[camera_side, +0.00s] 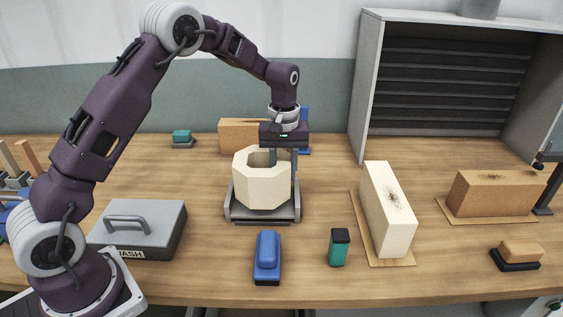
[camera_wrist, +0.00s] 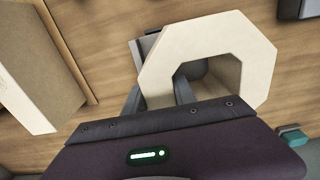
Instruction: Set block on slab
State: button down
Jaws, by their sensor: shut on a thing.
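A cream octagonal hollow block (camera_side: 248,190) is upright at the middle of the table. It also shows in the wrist view (camera_wrist: 255,55), its opening facing up. My gripper (camera_side: 284,160) is above it, pointing down, with one finger inside the opening and one outside the right wall. It is shut on that wall. In the wrist view, the fingers (camera_wrist: 160,98) straddle the wall. A grey low slab-like base (camera_side: 262,217) lies directly beneath the block. I cannot tell whether the block touches it or hangs slightly above.
A tall cream brick (camera_side: 375,220) and a brown brick (camera_side: 495,195) stand on thin boards to the right. A blue-handled brush (camera_side: 267,255) and a teal-and-black item (camera_side: 339,248) are in front. A grey lidded box (camera_side: 150,235) is left; a tan brick (camera_side: 232,135) is behind.

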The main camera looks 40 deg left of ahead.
jog(key=shift+f, duration=1.4)
jog(key=shift+f, duration=0.15)
jog(key=c, duration=1)
grip_release()
